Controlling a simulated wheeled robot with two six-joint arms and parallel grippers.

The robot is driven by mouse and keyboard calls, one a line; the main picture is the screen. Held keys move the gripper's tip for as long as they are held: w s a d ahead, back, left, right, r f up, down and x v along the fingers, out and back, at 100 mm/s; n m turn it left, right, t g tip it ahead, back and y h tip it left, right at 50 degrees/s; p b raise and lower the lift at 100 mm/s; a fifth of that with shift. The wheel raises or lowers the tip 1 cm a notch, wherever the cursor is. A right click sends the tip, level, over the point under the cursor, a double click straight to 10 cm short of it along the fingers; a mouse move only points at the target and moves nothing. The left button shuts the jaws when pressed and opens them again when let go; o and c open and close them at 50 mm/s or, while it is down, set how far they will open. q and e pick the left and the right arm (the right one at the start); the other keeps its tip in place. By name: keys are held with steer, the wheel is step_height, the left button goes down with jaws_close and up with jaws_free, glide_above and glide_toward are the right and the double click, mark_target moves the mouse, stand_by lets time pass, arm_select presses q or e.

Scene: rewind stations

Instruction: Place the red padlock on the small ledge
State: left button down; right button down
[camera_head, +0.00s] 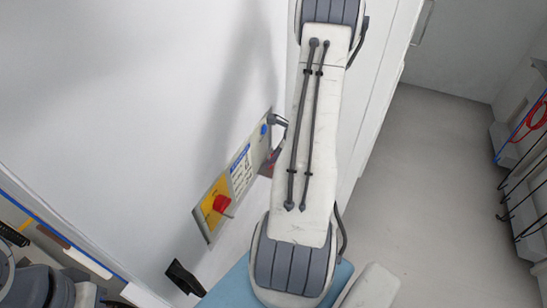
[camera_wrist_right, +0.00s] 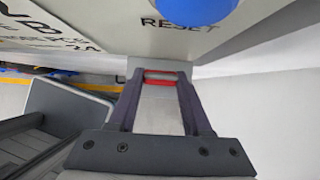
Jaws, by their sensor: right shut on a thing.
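The red padlock (camera_wrist_right: 160,76) is between the fingertips of my right gripper (camera_wrist_right: 160,80) in the right wrist view. Only a red strip and a grey rounded part of it show. The two dark fingers are shut on it, just below the edge of a panel. A small grey ledge (camera_wrist_right: 150,64) appears right behind the padlock under the panel; I cannot tell whether they touch. In the head view my right arm covers most of this spot, at the panel's right end. I do not make out my left gripper.
The wall panel (camera_head: 241,172) carries a red rotary switch (camera_head: 222,203) on yellow and a blue button (camera_head: 264,129); the wrist view shows the blue button (camera_wrist_right: 195,8) marked RESET. A black part (camera_head: 185,277) is lower left. The floor (camera_head: 430,190) at right is clear.

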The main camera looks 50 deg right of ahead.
steer(key=shift+f, duration=0.1)
steer(key=shift+c, duration=1.7)
jaws_free()
steer(key=shift+r, duration=0.35)
steer(key=p+v, duration=0.2)
steer(key=v, duration=0.9)
steer(key=shift+s+r, duration=0.25)
steer(key=shift+d, duration=0.1)
